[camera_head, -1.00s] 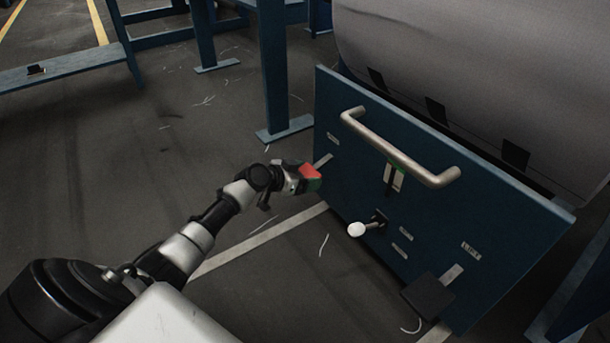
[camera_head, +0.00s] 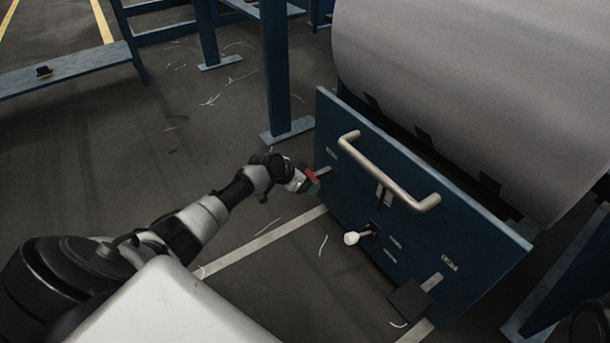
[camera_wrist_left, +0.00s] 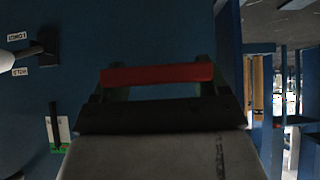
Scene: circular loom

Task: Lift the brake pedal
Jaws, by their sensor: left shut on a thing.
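The brake pedal (camera_head: 312,175), a part with a red face, is at the left end of the blue machine panel. In the left wrist view it shows as a red bar (camera_wrist_left: 157,74) across the dark green fingers. My left gripper (camera_head: 309,185) is shut on this red pedal, close in front of the panel. The fingers and wrist hide much of the pedal and its arm. My right gripper is not in view.
The blue panel (camera_head: 345,190) carries a metal handle bar (camera_head: 388,175), a white-knobbed lever (camera_head: 352,239) and a black pedal (camera_head: 409,300) at lower right. A large grey roll (camera_head: 470,90) is behind. A blue post (camera_head: 277,70) stands beyond.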

